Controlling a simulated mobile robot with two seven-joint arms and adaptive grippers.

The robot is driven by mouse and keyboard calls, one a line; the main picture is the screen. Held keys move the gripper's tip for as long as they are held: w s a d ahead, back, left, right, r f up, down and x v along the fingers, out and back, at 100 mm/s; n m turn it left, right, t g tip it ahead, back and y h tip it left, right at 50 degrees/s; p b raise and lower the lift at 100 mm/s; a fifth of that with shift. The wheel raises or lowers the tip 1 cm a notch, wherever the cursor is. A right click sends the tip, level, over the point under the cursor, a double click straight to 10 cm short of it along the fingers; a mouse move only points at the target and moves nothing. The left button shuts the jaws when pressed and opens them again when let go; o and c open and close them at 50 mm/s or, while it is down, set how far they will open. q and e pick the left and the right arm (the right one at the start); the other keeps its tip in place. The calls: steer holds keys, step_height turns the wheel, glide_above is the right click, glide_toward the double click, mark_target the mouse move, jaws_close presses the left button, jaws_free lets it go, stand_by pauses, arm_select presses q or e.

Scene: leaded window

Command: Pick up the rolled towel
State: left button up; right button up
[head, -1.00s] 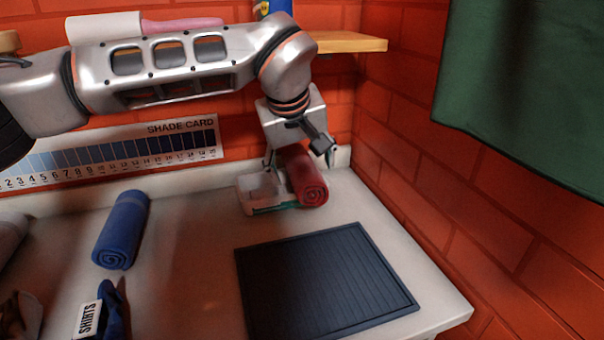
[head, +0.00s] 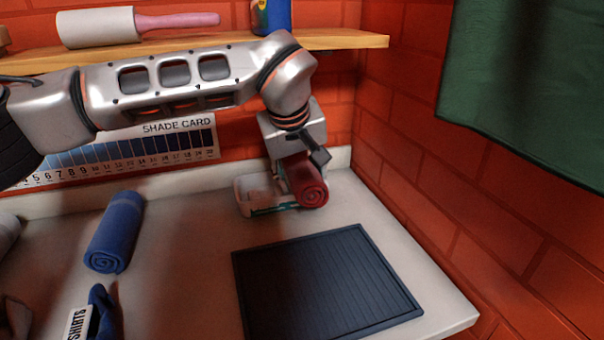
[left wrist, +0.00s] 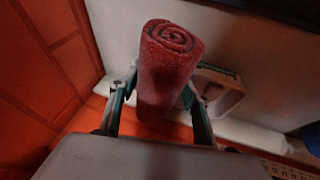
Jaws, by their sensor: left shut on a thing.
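A red rolled towel (head: 313,193) lies at the back of the counter, its spiral end facing the front. My left gripper (head: 301,176) has come down over it from behind and is shut on it. In the left wrist view the red towel (left wrist: 168,75) stands between the two green-padded fingers (left wrist: 160,97), one on each side. A blue rolled towel (head: 114,232) lies apart on the left of the counter. My right gripper is not in view.
A small pale open dish (head: 243,203) sits close to the red towel's left side. A dark ribbed mat (head: 325,285) lies in front. A shelf (head: 345,40) with a rolling pin (head: 98,27) runs above my arm. A green cloth (head: 530,90) hangs at right.

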mark_target(304, 157)
arm_select(q)
steer(key=shift+s+r, duration=0.1)
steer(key=shift+r, duration=0.2)
step_height(304, 157, up, 7)
steer(key=shift+s+a+p, duration=0.1)
steer(key=shift+s+p, duration=0.05)
steer(key=shift+p, duration=0.9)
steer(key=s+a+p, duration=0.1)
steer(key=s+a, duration=0.3)
steer(key=s, duration=0.5)
steer(key=s+a+p, duration=0.2)
steer(key=s+a, duration=0.1)
steer(key=s, duration=0.6)
steer(key=w+a+f+m+h, duration=0.1)
steer(key=w+a+m, duration=0.1)
steer(key=a, duration=0.7)
steer(key=w+a+f+m+h, duration=0.1)
steer(key=w+a+m, duration=0.1)
steer(key=a, duration=0.6)
steer(key=s+d+n+y, duration=0.1)
steer(key=s+d+n, duration=0.1)
steer(key=d, duration=0.6)
steer(key=s+d+r+n+y, duration=0.1)
steer(key=s+d+n, duration=0.1)
steer(key=d, duration=0.7)
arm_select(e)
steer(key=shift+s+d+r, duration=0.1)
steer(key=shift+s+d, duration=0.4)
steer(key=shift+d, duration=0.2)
